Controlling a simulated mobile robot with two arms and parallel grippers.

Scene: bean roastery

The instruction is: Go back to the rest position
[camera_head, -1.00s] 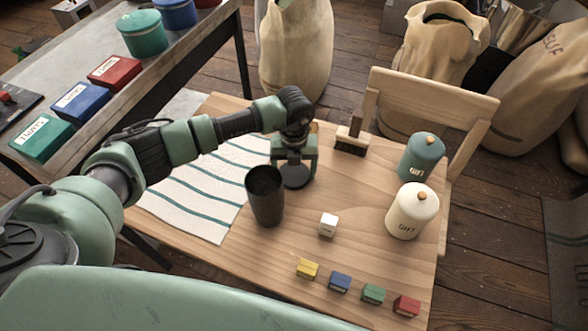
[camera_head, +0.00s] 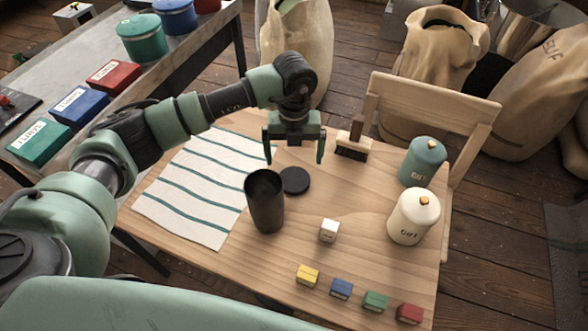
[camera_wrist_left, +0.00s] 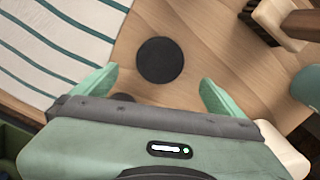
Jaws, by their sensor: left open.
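My left gripper (camera_head: 295,157) is open and empty above the wooden table (camera_head: 215,270), behind a round black lid (camera_head: 295,180). In the left wrist view the black lid (camera_wrist_left: 160,60) lies flat on the table, beyond and between the spread fingers of my left gripper (camera_wrist_left: 158,88). A dark cup (camera_head: 265,205) stands upright in front of the lid, its top open. My right gripper does not show in either view.
A striped cloth (camera_head: 200,185) lies on the left of the table. A brush (camera_head: 353,140), a teal canister (camera_head: 423,160), a cream canister (camera_head: 413,215), a white cube (camera_head: 329,230) and several coloured blocks (camera_head: 341,288) stand to the right. A chair (camera_head: 430,105) stands behind.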

